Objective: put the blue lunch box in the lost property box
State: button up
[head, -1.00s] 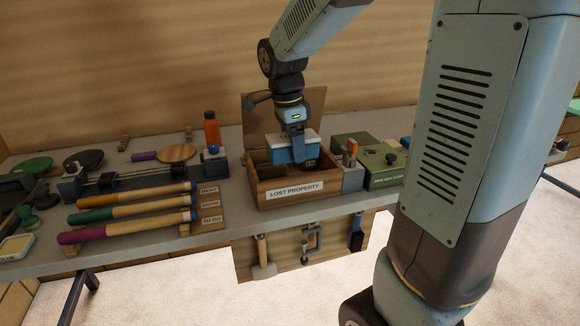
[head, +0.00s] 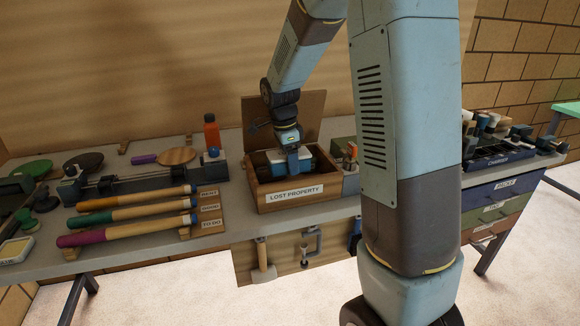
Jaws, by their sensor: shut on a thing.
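The lost property box (head: 292,193) is an open wooden box on the bench, with its lid raised at the back and a white label on its front. The blue lunch box (head: 279,157), with a pale top, is down inside the box's opening. My gripper (head: 293,161) reaches down from above and is shut on the lunch box. The gripper hides part of the lunch box, and the front wall hides its lower part. I cannot tell whether it touches the floor of the box.
My arm covers the bench right of the box. A blue tray of tools (head: 497,155) sits at the far right.

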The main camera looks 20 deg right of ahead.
aim_at(285, 154)
jog(key=shift+f, duration=1.05)
jog(key=shift+f, duration=0.6)
jog(key=o, duration=0.9)
jog(key=shift+c, duration=0.2)
jog(key=r, duration=0.4)
jog(key=a+r, duration=0.1)
jog(key=r, duration=0.7)
jog(key=shift+a+r, duration=0.2)
jog(key=shift+r, duration=0.05)
jog(key=shift+s+r, duration=0.25)
jog(key=shift+r, duration=0.2)
jog(key=s+d+r+n+t, duration=0.1)
jog(key=s+r+n+t, duration=0.1)
jog(key=s+n, duration=0.7)
jog(key=s+d+r+n+t+y, duration=0.1)
jog(key=s+r+n+t, duration=0.2)
jog(key=s+n, duration=0.6)
jog(key=shift+s+d+r+t, duration=0.3)
jog(key=shift+s+r, duration=0.35)
jog(key=shift+s, duration=3.8)
